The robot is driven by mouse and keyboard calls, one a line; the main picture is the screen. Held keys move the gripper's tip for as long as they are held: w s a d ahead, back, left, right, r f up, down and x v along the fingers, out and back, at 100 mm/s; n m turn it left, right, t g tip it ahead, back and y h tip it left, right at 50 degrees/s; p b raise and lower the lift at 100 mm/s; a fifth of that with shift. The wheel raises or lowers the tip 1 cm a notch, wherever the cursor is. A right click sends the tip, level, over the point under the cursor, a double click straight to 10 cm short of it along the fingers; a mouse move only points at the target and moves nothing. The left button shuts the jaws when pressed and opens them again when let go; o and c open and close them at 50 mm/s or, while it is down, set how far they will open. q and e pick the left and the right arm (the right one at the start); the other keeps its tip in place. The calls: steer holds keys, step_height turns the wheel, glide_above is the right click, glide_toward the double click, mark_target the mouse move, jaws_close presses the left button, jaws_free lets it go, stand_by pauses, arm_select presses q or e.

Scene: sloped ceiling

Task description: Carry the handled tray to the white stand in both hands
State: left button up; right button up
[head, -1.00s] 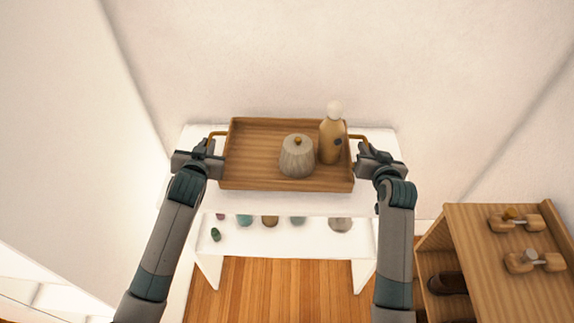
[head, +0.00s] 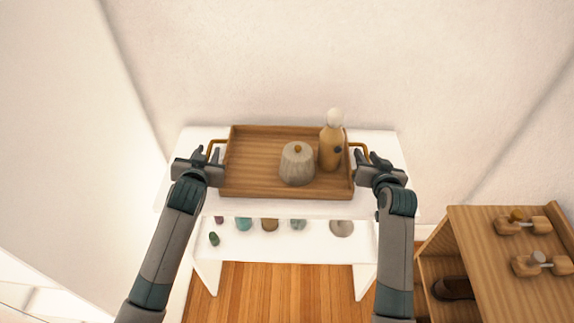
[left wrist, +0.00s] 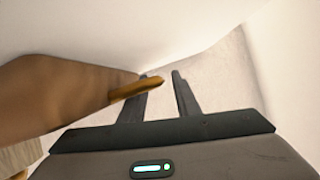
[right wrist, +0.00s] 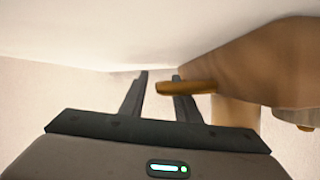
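The wooden handled tray (head: 262,190) rests level on the white stand (head: 180,205), as far as the head view shows. It carries a ribbed grey lidded jar (head: 297,166) and a tan bottle with a pale round top (head: 331,152). My left gripper (head: 207,155) is at the left handle (head: 217,142), its fingers apart. In the left wrist view that handle (left wrist: 137,88) crosses one finger and ends over the gap. My right gripper (head: 367,158) is likewise open at the right handle (head: 357,145). In the right wrist view that handle (right wrist: 186,88) crosses one finger.
Several small coloured objects (head: 269,224) sit on the stand's lower shelf. A wooden cabinet (head: 500,250) with wooden pieces on top stands at the right. A white wall (head: 300,60) rises behind the stand, with a sloped white surface (head: 70,150) at the left.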

arm_select(q)
steer(key=shift+s, duration=0.1)
steer(key=v, duration=1.2)
arm_select(e)
steer(key=v, duration=1.2)
steer(key=shift+f, duration=0.1)
stand_by(0.6)
